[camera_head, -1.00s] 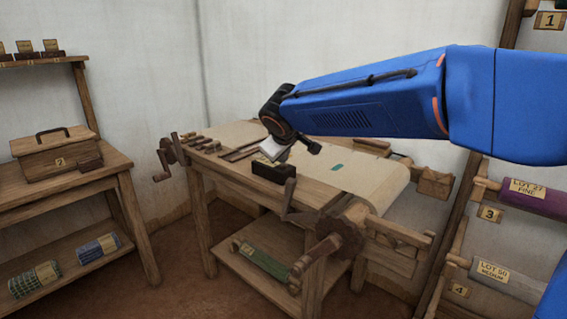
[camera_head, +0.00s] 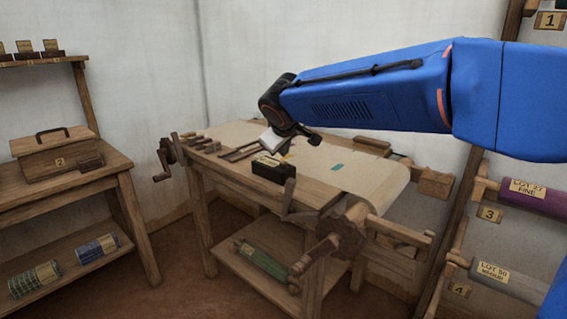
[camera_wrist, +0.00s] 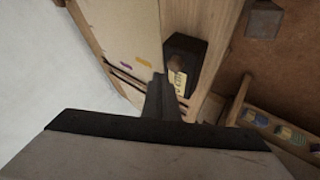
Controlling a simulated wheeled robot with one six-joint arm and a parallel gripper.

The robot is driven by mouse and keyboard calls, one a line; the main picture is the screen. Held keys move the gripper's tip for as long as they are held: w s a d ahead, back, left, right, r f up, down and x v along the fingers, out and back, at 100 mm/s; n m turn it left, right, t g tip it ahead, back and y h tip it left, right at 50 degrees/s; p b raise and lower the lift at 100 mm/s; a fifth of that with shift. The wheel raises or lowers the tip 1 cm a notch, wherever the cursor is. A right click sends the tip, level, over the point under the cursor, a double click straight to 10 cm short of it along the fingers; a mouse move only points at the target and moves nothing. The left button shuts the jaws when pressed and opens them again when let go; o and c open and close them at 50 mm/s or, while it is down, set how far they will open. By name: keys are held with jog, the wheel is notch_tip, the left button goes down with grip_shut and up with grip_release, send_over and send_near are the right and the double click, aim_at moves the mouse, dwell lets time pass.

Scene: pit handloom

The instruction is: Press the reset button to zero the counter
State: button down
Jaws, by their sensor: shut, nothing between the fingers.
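The counter is a small black box (camera_head: 273,168) with a pale label, at the near edge of the loom's top. In the wrist view the black box (camera_wrist: 186,58) lies just right of my fingertips, with a brown round spot on its top that may be the reset button (camera_wrist: 176,63). Its pale label (camera_wrist: 178,84) is partly behind my fingers. My gripper (camera_wrist: 159,80) is shut and empty, pointing down beside the box. In the head view my gripper (camera_head: 285,150) is over the cloth just behind the box. I cannot tell whether it touches anything.
The loom's pale cloth (camera_head: 375,176) spreads around my gripper, with a green mark and wooden bars. A crank and toothed wheel (camera_head: 340,232) stand at the front right. A side table with a wooden box (camera_head: 58,155) is at left, a rack with rolls (camera_head: 535,195) at right.

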aim_at(284, 165)
notch_tip(284, 165, up, 5)
dwell(0.6)
dwell(0.5)
